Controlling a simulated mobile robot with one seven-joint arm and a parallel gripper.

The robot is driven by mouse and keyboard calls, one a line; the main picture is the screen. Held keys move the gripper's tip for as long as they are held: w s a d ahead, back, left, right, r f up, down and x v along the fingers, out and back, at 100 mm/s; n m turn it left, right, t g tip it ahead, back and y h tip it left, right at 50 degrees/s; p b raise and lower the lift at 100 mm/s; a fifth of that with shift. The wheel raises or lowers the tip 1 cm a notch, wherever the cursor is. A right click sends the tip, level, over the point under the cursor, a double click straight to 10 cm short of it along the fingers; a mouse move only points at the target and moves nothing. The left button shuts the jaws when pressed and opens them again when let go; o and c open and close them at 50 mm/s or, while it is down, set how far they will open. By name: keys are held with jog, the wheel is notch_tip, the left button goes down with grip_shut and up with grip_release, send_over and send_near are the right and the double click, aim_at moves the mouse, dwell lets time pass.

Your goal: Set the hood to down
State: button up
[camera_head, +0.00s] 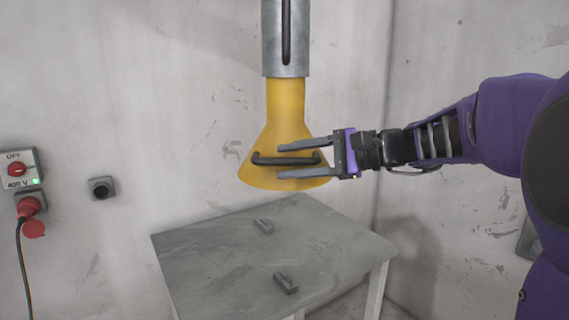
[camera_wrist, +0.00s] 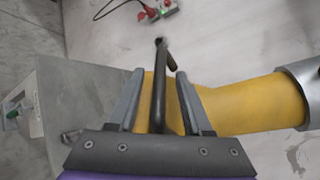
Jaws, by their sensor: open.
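The yellow hood (camera_head: 287,112) hangs from a grey metal tube (camera_head: 286,40) above a grey table. A dark bar handle (camera_head: 286,159) runs across the front of its flared lower part. My gripper (camera_head: 279,161) is open, with one finger above the handle and one below it. In the wrist view the handle (camera_wrist: 160,90) lies between the two fingers of my gripper (camera_wrist: 158,78), and the yellow hood (camera_wrist: 245,107) is behind it. Whether a finger touches the handle cannot be told.
The grey table (camera_head: 200,262) stands below the hood, with two small dark parts (camera_head: 286,283) on it. The air between hood and table is clear.

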jog(key=shift+x, duration=0.8)
grip_shut()
dwell(0.9)
